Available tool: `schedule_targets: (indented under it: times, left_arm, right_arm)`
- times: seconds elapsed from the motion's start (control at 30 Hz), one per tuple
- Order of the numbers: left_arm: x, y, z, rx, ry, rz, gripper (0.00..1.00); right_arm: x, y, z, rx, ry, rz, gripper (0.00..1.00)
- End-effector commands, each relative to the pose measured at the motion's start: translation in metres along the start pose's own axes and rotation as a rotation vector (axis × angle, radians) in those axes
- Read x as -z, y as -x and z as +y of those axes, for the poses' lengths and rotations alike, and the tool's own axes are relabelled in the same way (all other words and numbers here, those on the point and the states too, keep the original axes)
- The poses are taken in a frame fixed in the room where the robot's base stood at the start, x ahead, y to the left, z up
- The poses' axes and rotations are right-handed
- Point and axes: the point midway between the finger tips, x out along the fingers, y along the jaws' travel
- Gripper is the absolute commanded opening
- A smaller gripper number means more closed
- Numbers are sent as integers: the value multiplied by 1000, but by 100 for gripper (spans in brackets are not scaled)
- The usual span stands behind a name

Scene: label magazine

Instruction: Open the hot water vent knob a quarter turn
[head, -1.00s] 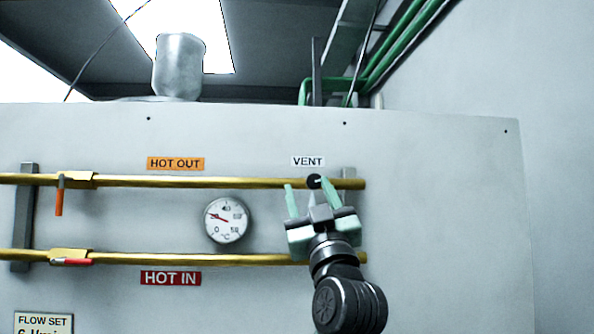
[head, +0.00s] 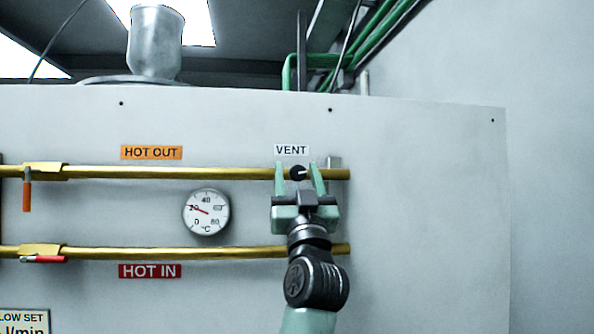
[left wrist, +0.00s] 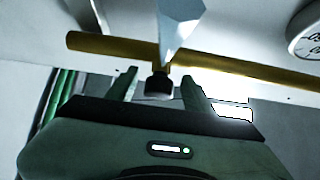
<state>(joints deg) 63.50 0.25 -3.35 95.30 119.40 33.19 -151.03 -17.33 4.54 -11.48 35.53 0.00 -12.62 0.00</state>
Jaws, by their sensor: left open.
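The vent knob (head: 297,173) is a small black round knob with a white mark. It sits on the upper yellow pipe under the VENT label (head: 292,150). My left gripper (head: 298,166) is open, with its two pale green fingers reaching up on either side of the knob in the head view. In the left wrist view the black knob (left wrist: 158,86) shows between the open fingers (left wrist: 160,84), apart from both. Whether the fingertips are level with the knob in depth is hard to tell. My right gripper is not in view.
The upper yellow pipe (head: 150,172) and lower yellow pipe (head: 200,252) run across the white panel. An orange-handled valve (head: 27,195), a red-handled valve (head: 50,259) and a round gauge (head: 206,211) lie to the left. The panel right of the pipes is clear.

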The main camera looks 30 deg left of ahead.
Motion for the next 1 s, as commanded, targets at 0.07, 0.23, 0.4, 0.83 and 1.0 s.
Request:
schedule_targets:
  times: [0.07,0.23,0.4,0.83,1.0]
  left_arm:
    - [0,0,0,0,1,0,52]
    - [0,0,0,0,1,0,32]
    - [0,0,0,0,1,0,0]
    - [-1,1,2,69,73,-2,0]
    - [-1,1,3,158,161,-3,0]
  right_arm:
    - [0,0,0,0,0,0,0]
    - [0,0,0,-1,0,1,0]
    - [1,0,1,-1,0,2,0]
    - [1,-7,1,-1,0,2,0]
    - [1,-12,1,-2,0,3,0]
